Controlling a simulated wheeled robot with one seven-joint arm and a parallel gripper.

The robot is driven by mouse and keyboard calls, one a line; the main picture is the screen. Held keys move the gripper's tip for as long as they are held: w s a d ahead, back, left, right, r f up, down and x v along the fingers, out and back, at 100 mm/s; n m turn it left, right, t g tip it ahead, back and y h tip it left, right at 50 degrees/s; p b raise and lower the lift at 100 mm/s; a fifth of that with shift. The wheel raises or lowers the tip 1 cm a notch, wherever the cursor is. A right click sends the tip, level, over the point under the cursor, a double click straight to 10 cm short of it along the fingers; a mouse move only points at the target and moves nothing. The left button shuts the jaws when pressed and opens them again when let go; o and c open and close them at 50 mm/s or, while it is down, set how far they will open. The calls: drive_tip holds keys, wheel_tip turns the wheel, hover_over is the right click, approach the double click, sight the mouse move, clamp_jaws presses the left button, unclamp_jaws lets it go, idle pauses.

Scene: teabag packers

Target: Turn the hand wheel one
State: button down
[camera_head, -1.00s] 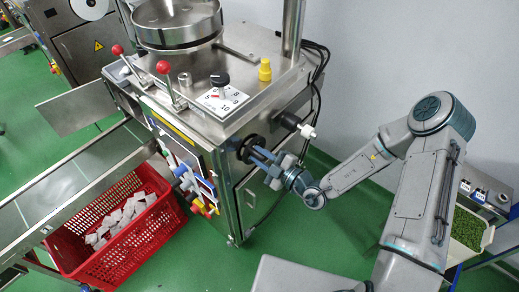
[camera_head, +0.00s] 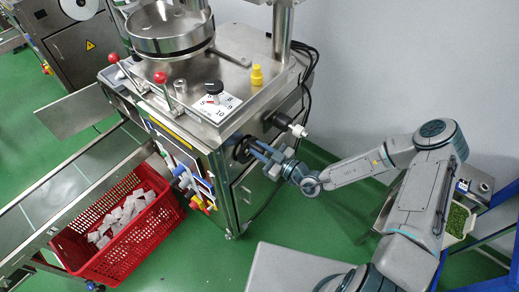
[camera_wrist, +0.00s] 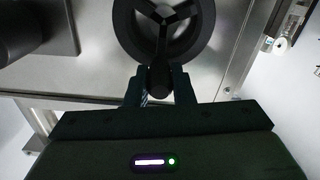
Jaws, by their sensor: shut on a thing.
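The black hand wheel (camera_head: 243,149) sits on the right side face of the steel packing machine. In the wrist view the wheel (camera_wrist: 192,47) shows as a black ring with spokes, at the top middle. My gripper (camera_head: 260,151) reaches it from the right. In the wrist view my gripper (camera_wrist: 159,84) has its two fingers on either side of the wheel's dark handle knob (camera_wrist: 159,79), shut on it at the wheel's lower rim. The far side of the wheel is hidden in the head view.
A black and white knob (camera_head: 292,125) sticks out of the machine above my gripper. The machine (camera_head: 205,130) has red-tipped levers and a numbered dial on top. A red crate (camera_head: 85,250) with white packets stands at left. A tray of green bits (camera_head: 458,221) is at right.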

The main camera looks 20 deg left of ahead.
idle(0.4)
drive_tip(key=c, duration=1.3)
unclamp_jaws()
drive_tip(key=shift+f, duration=0.1)
drive_tip(key=shift+o, duration=0.2)
drive_tip(key=b+v, duration=0.3)
drive_tip(key=v, duration=1)
drive_tip(key=shift+d+b, duration=0.3)
drive_tip(key=shift+d, duration=0.1)
